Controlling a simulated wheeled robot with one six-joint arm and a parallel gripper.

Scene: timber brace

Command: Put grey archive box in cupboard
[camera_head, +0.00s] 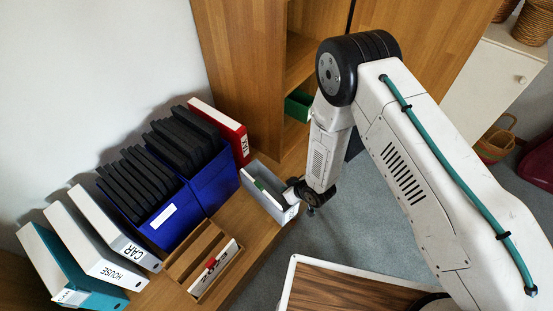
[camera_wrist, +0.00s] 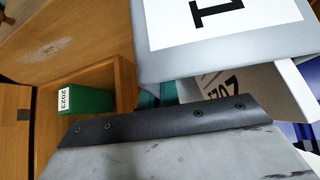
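The grey archive box (camera_head: 264,201) is at the right end of the low wooden bench in the head view, with a green item inside its open top. I cannot tell whether it rests on the bench or is just above it. A grey box face with a white label (camera_wrist: 225,22) fills the upper right of the wrist view. My gripper (camera_head: 302,192) is at the box's right end; its fingertips are mostly hidden, and I cannot tell whether they grip. The wooden cupboard (camera_head: 238,60) stands behind, with an open compartment holding a green box (camera_head: 298,105), labelled 2023 in the wrist view (camera_wrist: 85,100).
Blue bins (camera_head: 172,222) of black folders, a red binder (camera_head: 218,126), white binders (camera_head: 105,255) and a wooden tray (camera_head: 195,262) crowd the bench to the left. Grey carpet (camera_head: 330,235) lies clear between.

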